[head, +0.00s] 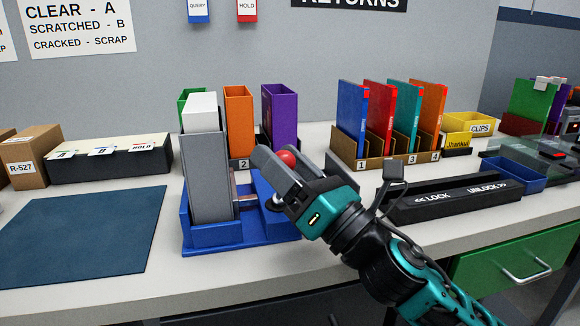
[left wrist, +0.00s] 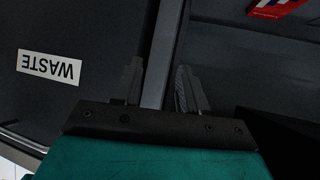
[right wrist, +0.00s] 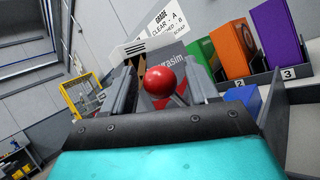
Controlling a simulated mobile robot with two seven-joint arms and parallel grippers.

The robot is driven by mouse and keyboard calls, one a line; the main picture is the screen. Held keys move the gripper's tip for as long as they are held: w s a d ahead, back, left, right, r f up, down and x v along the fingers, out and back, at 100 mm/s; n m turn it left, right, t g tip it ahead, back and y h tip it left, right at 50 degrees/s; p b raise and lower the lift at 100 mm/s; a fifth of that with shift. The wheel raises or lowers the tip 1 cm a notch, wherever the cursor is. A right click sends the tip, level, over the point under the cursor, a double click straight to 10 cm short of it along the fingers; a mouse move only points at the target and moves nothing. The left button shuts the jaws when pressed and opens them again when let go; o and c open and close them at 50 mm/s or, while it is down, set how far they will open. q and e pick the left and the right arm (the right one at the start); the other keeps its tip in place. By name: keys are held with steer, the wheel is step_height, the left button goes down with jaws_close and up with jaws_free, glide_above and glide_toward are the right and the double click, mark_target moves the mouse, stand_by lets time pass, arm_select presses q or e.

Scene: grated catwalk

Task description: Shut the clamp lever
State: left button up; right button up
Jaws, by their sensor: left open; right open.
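The clamp lever's red ball knob (head: 289,158) shows at my right gripper (head: 287,176), beside the blue fixture (head: 212,235) on the counter. In the right wrist view the red knob (right wrist: 165,82) lies between the two open fingers; I cannot tell whether they touch it. A short part of the lever's rod shows by the knob; the rest is hidden by the gripper in the head view. A tall grey case (head: 205,175) with white inside stands upright in the blue fixture. My left gripper (left wrist: 160,90) is open and empty, outside the head view.
Coloured binders stand in a rack (head: 370,162) behind. A dark blue mat (head: 80,235) lies clear at left. A WASTE label (left wrist: 48,68) shows near my left gripper.

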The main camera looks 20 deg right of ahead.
steer(key=shift+s+d+f, duration=0.3)
steer(key=shift+s+f, duration=0.05)
arm_select(q)
steer(key=shift+w+d+f+h+b, duration=0.15)
steer(key=shift+d+f+b, duration=0.2)
steer(key=shift+b, duration=0.55)
steer(key=shift+w+d+f+h+b, duration=0.15)
steer(key=shift+f+b, duration=0.3)
steer(key=shift+b, duration=0.45)
arm_select(e)
steer(key=v, duration=1.1)
steer(key=shift+s+d, duration=0.15)
steer(key=shift+s, duration=0.2)
arm_select(q)
steer(key=shift+s, duration=0.1)
arm_select(e)
steer(key=shift+f, duration=0.1)
